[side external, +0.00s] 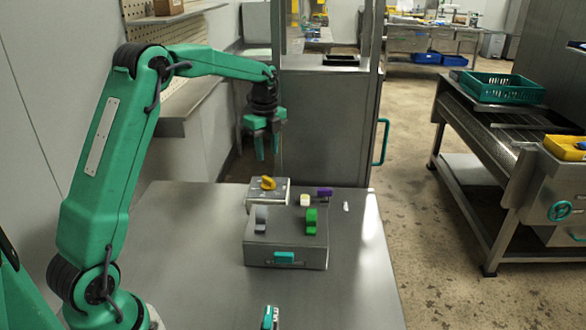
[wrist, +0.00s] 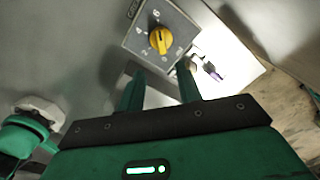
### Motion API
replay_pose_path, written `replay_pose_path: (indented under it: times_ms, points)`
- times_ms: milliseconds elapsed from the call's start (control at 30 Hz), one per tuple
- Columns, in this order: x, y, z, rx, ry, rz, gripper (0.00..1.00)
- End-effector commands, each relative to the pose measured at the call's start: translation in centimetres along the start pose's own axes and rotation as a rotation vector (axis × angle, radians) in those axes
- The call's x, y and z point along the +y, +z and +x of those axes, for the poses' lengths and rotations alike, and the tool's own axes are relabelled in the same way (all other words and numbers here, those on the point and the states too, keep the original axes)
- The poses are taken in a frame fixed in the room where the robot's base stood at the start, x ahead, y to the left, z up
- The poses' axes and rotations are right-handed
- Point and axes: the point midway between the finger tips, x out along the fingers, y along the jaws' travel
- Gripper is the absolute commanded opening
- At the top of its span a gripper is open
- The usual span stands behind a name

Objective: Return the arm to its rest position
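My gripper (side external: 267,156) hangs at the end of my green arm, pointing down, above the far part of the steel table (side external: 180,250). It is well above the dial box (side external: 282,190) with its yellow knob (side external: 268,183) and touches nothing. In the wrist view my two green fingers (wrist: 161,78) stand apart with nothing between them. The yellow knob also shows beyond the fingertips in the wrist view (wrist: 160,41), on a numbered dial plate.
A grey box (side external: 286,240) with a grey lever (side external: 261,218), a green lever (side external: 311,221) and a teal handle (side external: 284,257) stands near the dial box. A purple piece (side external: 324,192) is beside them. A tall steel cabinet (side external: 325,130) rises behind. The table's left side is clear.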

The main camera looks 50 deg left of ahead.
Motion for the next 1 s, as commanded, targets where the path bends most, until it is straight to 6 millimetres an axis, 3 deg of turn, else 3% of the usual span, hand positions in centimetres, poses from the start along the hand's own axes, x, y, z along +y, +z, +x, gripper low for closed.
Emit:
replay_pose_path:
  times_ms: [267,500,1000]
  points:
    - [2.9,-3.4,-4.3,-0.009,-0.068,-0.201,0.35]
    - [6.6,-6.6,-7.6,0.004,-0.135,-0.418,0.35]
    - [15.7,-12.1,-11.1,0.098,-0.266,-0.862,0.35]
